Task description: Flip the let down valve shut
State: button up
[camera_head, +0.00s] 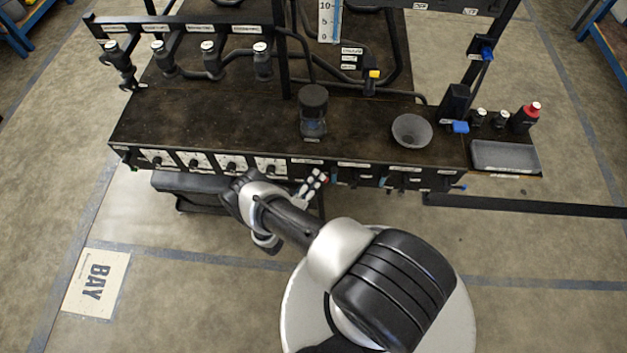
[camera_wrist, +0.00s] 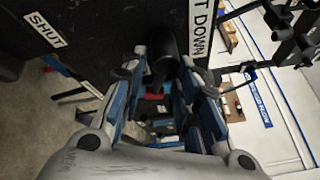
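In the wrist view, a black rounded part (camera_wrist: 165,52), which looks like the valve's handle, stands beside the white label ending "T DOWN" (camera_wrist: 200,32). A "SHUT" label (camera_wrist: 44,29) is at the upper left on the same dark panel. My gripper (camera_wrist: 168,78) has its blue-sided fingers apart, with the black part at or just beyond the tips. I cannot tell whether they touch. A small red patch (camera_wrist: 153,97) shows between the fingers. In the head view my wrist is just before the bench's front face, and my fingertips cannot be made out clearly.
The dark bench (camera_head: 210,115) carries a black-lidded jar (camera_head: 313,110) and a grey bowl (camera_head: 411,131). Dials (camera_head: 233,164) and blue levers line its front.

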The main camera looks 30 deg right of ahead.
grip_shut()
dwell(0.3)
jog(key=shift+m, duration=0.5)
jog(key=shift+w+a+f+m+y+p, duration=0.15)
jog(key=shift+a+m+y+p, duration=0.1)
jog(key=shift+m+y+p, duration=1.05)
jog(key=shift+w+a+f+m+y+p, duration=0.1)
jog(key=shift+w+a+m+y+p, duration=0.1)
jog(key=shift+m+y+p, duration=1.05)
jog(key=shift+w+a+f+m+y+p, duration=0.2)
jog(key=shift+m+y+p, duration=0.55)
jog(key=shift+m, duration=1)
jog(key=shift+r+t, duration=0.1)
jog(key=shift+t, duration=0.2)
